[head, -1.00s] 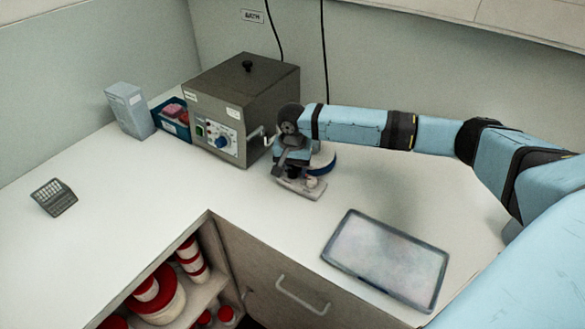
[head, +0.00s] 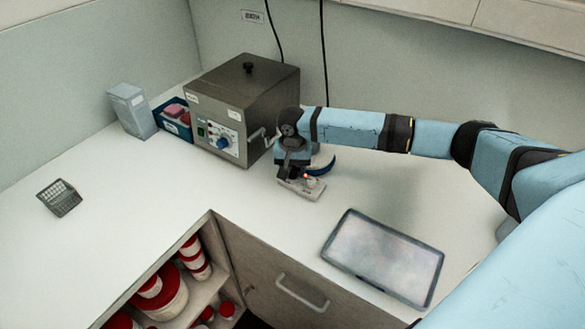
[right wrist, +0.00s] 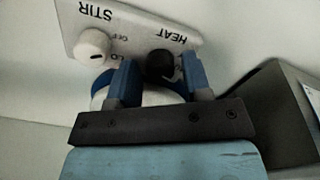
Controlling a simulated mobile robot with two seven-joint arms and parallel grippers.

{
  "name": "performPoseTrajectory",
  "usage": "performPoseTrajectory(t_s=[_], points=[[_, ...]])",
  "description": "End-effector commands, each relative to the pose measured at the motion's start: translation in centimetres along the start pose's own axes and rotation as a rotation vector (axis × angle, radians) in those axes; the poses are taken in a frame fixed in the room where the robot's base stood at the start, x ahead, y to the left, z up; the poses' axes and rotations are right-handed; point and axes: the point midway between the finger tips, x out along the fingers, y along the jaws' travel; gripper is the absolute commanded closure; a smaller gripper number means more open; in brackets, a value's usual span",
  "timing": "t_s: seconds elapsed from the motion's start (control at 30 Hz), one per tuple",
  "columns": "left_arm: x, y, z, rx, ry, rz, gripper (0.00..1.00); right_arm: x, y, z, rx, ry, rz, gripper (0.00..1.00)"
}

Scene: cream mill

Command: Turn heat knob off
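The hot plate stirrer (head: 302,190) stands on the counter, partly hidden by my right gripper (head: 293,172). It has a pale front panel and a blue round part (head: 324,161). A small red light shows on it. In the right wrist view its panel (right wrist: 128,27) carries a white STIR knob (right wrist: 92,45) and a black HEAT knob (right wrist: 160,64). My right gripper (right wrist: 160,76) is open, with one blue finger on each side of the HEAT knob and gaps showing between. The knob's pointer is not clear. My left gripper is not in view.
A grey metal bath (head: 245,95) stands just left of my right gripper. A blue bin (head: 172,121), a pale box (head: 131,111) and a small rack (head: 60,197) stand further left. A flat tray (head: 383,257) lies at front right. Free counter lies between.

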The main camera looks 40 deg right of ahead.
Motion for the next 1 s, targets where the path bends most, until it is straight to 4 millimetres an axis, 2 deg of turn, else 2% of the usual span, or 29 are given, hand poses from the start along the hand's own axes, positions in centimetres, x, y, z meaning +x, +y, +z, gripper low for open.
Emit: performPoseTrajectory(t_s=[0.3,0.43,0.57,0.8,1.0], points=[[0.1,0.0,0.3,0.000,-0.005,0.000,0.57,-0.1,0.0,0.0,0.000,0.000,0.000,0.46],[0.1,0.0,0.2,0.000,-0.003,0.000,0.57,-1.0,0.0,0.0,0.001,0.000,-0.002,0.46],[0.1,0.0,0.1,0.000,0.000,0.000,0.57,-3.2,0.0,0.0,0.000,0.002,-0.002,0.46],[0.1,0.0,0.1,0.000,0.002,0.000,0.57,-8.8,0.0,0.0,0.000,0.002,-0.003,0.46],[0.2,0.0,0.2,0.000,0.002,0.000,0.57,-12.3,0.0,0.0,0.000,0.001,-0.002,0.46]])
